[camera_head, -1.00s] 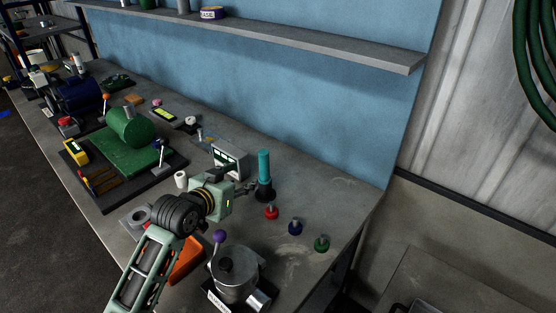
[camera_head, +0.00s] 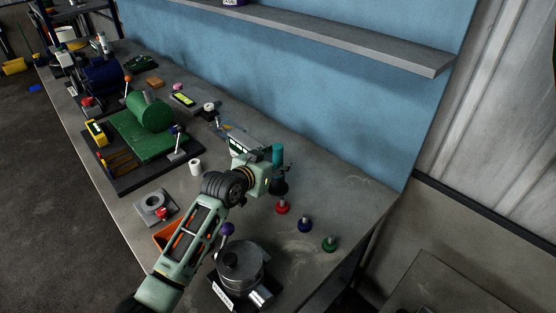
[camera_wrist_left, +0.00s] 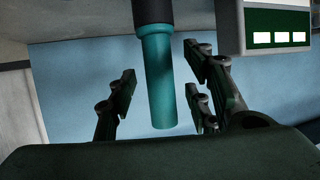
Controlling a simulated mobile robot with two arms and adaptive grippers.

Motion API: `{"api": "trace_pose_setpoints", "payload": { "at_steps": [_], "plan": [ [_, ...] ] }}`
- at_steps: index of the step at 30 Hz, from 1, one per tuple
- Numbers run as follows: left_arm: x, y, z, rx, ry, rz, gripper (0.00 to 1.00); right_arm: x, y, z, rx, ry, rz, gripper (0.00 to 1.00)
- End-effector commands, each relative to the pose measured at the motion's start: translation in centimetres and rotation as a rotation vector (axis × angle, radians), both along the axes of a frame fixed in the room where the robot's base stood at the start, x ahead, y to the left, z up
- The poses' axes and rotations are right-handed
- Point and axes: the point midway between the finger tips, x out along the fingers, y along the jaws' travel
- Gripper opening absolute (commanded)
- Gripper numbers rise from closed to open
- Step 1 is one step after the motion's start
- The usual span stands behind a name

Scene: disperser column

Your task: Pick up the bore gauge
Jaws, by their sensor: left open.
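The bore gauge appears to be the upright tool with a teal cylindrical handle (camera_head: 278,153) and a black base (camera_head: 280,187), standing on the bench. My left gripper (camera_head: 275,178) is right at it in the head view, and my wrist hides the fingers and part of the tool. In the left wrist view the teal handle (camera_wrist_left: 167,85) hangs down from the top of the picture. The open fingers of my left gripper (camera_wrist_left: 160,88) stand on either side of it, with visible gaps. My right gripper is not in view.
A display box (camera_head: 241,147) stands close behind the gripper. Red (camera_head: 282,207), blue (camera_head: 304,224) and green (camera_head: 329,244) knobbed pieces stand to the right. A metal pot with a purple-knobbed lever (camera_head: 241,262) is near the front edge. The bench's right end is mostly clear.

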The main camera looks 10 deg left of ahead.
Motion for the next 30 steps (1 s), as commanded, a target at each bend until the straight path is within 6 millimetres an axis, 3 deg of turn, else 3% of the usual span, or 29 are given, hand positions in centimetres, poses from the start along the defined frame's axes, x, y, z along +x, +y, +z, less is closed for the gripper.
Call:
{"api": "trace_pose_setpoints", "payload": {
  "at_steps": [4,13,27,30],
  "plan": [
    [1.12,-0.4,-0.46,-0.001,0.001,0.0,0.46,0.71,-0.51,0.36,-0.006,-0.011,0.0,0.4],
    [1.35,-0.47,-0.59,0.0,-0.001,0.0,0.46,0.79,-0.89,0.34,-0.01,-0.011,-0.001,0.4],
    [1.34,-0.44,-0.61,0.0,0.0,0.0,0.05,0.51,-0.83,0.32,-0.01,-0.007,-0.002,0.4],
    [1.32,-0.43,-0.61,0.0,0.0,0.0,0.0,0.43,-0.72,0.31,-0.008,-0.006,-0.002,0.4]
  ]
}}
